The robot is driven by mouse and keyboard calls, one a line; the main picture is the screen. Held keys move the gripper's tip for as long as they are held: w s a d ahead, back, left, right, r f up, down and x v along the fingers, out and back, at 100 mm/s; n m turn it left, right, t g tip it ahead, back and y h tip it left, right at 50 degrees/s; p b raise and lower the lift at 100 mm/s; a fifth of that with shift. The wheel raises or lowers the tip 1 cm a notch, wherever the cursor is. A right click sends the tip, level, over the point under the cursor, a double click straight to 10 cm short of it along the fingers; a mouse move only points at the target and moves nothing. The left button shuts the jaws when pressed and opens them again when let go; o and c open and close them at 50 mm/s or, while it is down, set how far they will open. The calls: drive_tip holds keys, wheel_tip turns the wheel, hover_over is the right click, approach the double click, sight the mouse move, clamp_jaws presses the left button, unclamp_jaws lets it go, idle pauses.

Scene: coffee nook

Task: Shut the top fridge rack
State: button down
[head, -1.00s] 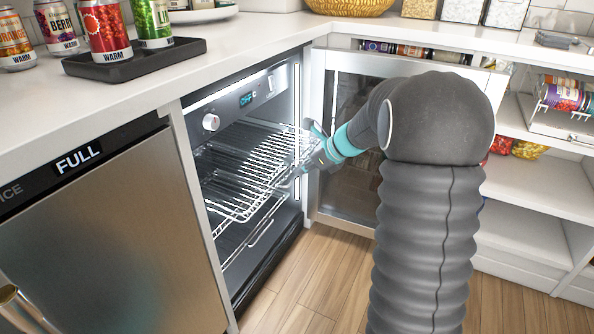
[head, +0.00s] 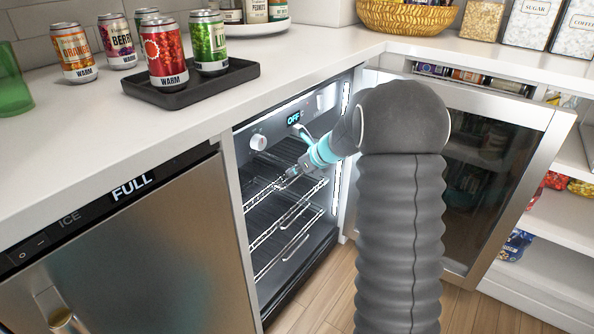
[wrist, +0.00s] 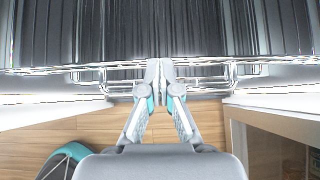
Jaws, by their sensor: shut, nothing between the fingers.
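The open fridge (head: 258,143) has a dark interior with wire racks. The top rack (head: 262,198) sits largely inside the cavity, its front rail near the opening. A lower rack (head: 288,258) shows below it. My gripper (head: 283,183) is shut and empty at the top rack's front rail. In the wrist view my closed fingertips (wrist: 160,66) meet the bright front rail of the rack (wrist: 95,69), close to its wire handle. I cannot tell whether the rack is fully home.
The glass fridge door (head: 485,185) stands open to the right of my arm. A steel ice maker (head: 130,260) is left of the fridge. The counter above holds a black tray (head: 190,88) with cans. Wood floor (head: 320,300) is clear in front.

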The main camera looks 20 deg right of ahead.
drive_tip(key=shift+a, duration=0.35)
drive_tip(key=shift+s, duration=0.1)
drive_tip(key=shift+s+d, duration=0.2)
drive_tip(key=s+d, duration=0.1)
drive_tip(key=s+d+r, duration=0.1)
drive_tip(key=s+d, duration=0.1)
drive_tip(key=shift+s, duration=0.1)
drive_tip(key=s+d+f+b+v, duration=0.1)
drive_tip(key=d+b+v, duration=0.1)
drive_tip(key=v, duration=0.8)
drive_tip(key=x, duration=1.1)
drive_tip(key=shift+a+r, duration=0.25)
drive_tip(key=shift+a, duration=0.05)
drive_tip(key=shift+w, duration=0.1)
